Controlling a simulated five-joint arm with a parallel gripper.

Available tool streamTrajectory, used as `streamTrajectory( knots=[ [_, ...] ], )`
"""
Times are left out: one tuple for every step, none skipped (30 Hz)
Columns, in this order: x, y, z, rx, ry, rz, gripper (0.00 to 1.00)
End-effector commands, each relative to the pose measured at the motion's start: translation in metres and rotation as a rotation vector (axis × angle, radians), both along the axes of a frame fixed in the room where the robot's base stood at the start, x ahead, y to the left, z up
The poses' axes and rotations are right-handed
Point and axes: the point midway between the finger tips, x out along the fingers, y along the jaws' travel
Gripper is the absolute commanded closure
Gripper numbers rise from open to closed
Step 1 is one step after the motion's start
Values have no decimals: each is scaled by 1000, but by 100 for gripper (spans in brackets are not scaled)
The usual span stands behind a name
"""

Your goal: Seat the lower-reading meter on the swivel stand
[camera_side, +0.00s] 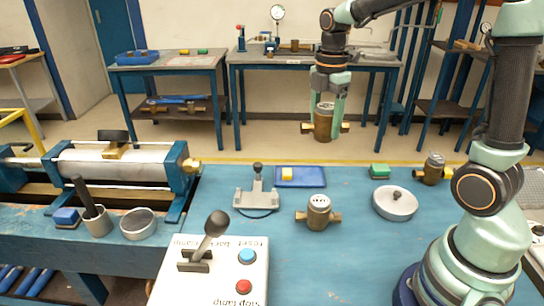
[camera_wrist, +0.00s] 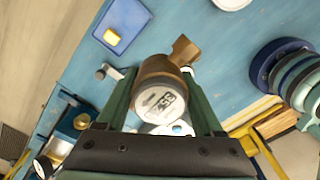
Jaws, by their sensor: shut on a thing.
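My gripper (camera_side: 327,96) is shut on a brass meter (camera_side: 324,122) with a pale round face, held in the air above the far side of the blue bench. In the wrist view, the held meter (camera_wrist: 165,100) sits between my fingers, its dark digits tilted and too small to read surely. A second brass meter (camera_side: 318,214) stands upright on the bench; its digits are unreadable. A third meter (camera_side: 432,168) stands at the back right. I cannot tell surely which fixture is the swivel stand; a grey base with a dark-knobbed post (camera_side: 257,194) stands left of the second meter.
A round grey disc with a knob (camera_side: 395,203) lies right of centre. A lever box with blue and red buttons (camera_side: 215,270) is in front; a cylinder rig (camera_side: 120,165) is at left.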

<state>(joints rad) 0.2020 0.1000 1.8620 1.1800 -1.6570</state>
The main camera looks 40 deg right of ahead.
Motion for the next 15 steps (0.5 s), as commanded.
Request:
streamTrajectory(
  knots=[
    [5,4,0,0,-2,1,100],
    [8,6,-1,0,-1,0,100],
    [14,12,-4,0,0,-3,100],
    [19,16,-7,0,2,-5,100],
    [25,21,-10,0,2,-8,100],
    [33,29,-16,0,2,-13,100],
    [39,36,-20,0,2,-15,100],
    [45,42,-25,0,4,-21,100],
    [54,52,-31,0,4,-27,100],
    [60,59,-36,0,2,-31,100],
    [65,66,-41,0,3,-36,100],
    [71,76,-48,-1,3,-41,100],
    [76,83,-52,0,2,-47,100],
    [80,89,-57,0,1,-50,100],
    [85,97,-63,0,1,-56,100]
  ],
)
